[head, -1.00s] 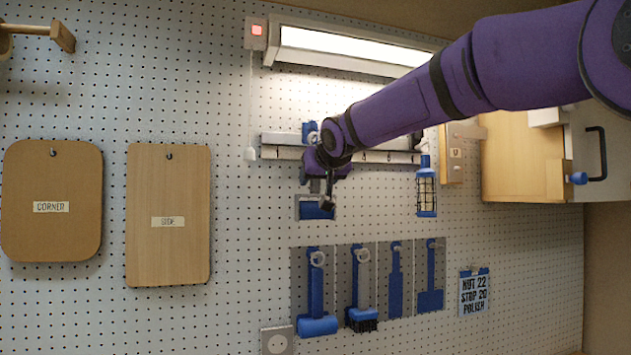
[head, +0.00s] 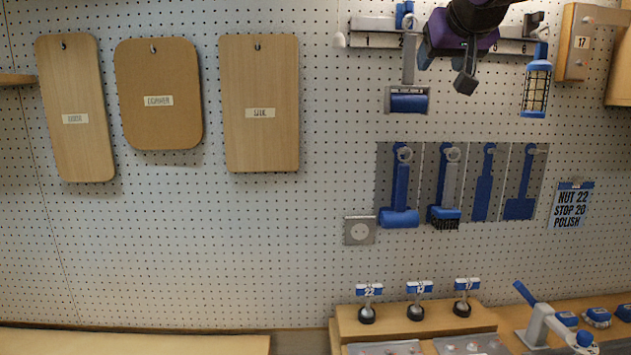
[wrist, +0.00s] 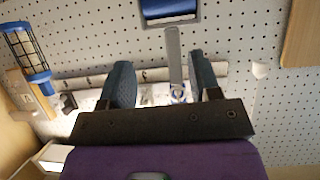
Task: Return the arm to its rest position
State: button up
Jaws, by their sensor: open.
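My gripper (head: 447,64) is at the top right of the head view, in front of the numbered rail (head: 375,40) on the pegboard. In the wrist view my gripper (wrist: 163,85) shows two dark fingers spread apart with no object held between them. A blue roller with a grey handle (head: 408,103) hangs from the rail just left of my gripper. It also shows in the wrist view (wrist: 168,12), its grey handle running down behind the gap between the fingers. Most of my arm is outside the head view.
A blue caged lamp (head: 537,85) hangs right of my gripper. Blue tools, among them a brush (head: 444,195), hang below. Wooden boards (head: 260,140) hang at left. A bench (head: 400,325) with numbered knobs and a blue-handled clamp (head: 545,318) is at the bottom.

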jog(key=s+d+f+g, duration=0.3)
jog(key=s+f, duration=0.9)
jog(key=s, duration=0.1)
jog(key=s+d+f+g, duration=0.2)
jog(key=s+f+g, duration=0.2)
jog(key=s+f, duration=0.9)
jog(key=shift+s+d+f, duration=0.15)
jog(key=shift+s+d, duration=0.25)
jog(key=shift+s, duration=0.25)
dwell(4.0)
